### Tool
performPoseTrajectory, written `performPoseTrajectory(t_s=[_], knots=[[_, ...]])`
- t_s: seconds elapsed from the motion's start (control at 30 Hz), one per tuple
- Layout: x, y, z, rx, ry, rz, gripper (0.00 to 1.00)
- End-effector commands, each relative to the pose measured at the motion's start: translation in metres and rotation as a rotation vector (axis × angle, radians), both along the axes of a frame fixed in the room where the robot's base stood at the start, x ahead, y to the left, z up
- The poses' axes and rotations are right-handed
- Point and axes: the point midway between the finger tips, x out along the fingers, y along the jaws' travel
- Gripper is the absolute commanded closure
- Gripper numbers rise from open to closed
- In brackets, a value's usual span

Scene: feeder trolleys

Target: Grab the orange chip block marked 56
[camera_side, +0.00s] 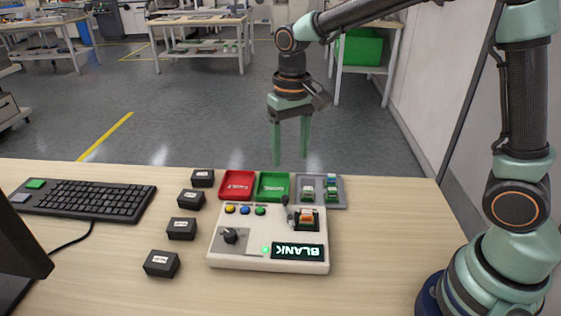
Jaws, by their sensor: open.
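A small orange block (306,216) sits in a dark socket at the upper right of the cream console (221,258). Its marking is too small to read, so I cannot tell if it is 56. My gripper (290,160) hangs with its green fingers pointing down and apart, open and empty. In the picture it is above and a little left of the orange block, over the back of the table near the green tray (273,196). The grey tray (341,198) to the right of that tray holds several small green and pale blocks.
A red tray (237,184) stands left of the green tray. Several black boxes (181,228) and a keyboard (90,199) lie to the left. The table is clear right of the console.

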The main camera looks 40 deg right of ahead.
Motion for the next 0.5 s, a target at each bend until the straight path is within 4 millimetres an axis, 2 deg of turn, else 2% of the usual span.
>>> performPoseTrajectory(t_s=[0.3, 0.5], knots=[[-0.033, -0.005, -0.006, -0.001, -0.001, 0.682, 0.35], [-0.044, -0.007, -0.008, -0.001, 0.0, 0.929, 0.35]])
